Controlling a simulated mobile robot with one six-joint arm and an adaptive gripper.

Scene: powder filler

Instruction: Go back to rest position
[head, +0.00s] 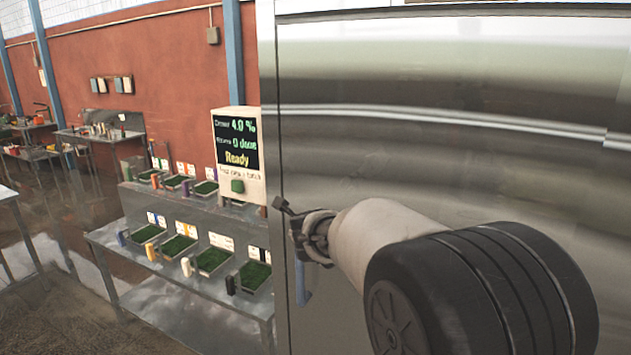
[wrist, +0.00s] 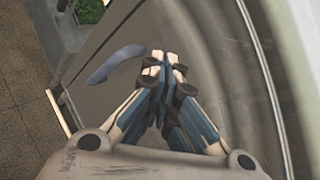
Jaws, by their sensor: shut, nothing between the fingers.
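My gripper (head: 284,208) is near the left edge of the large steel cabinet (head: 440,130) in the head view. In the wrist view my gripper (wrist: 160,62) points at the cabinet's shiny surface, with its fingers together and nothing between them. A blue handle (head: 303,284) shows just below the gripper in the head view. In the wrist view the handle (wrist: 115,63) lies to the left of the fingertips, apart from them. Part of the cabinet's front is hidden behind my arm.
Left of the cabinet is a metal table (head: 180,310) with several green-filled trays and small coloured blocks. A display (head: 238,150) above it reads "Ready". Further tables (head: 98,133) stand by the red wall. Open floor (head: 60,290) lies at the left.

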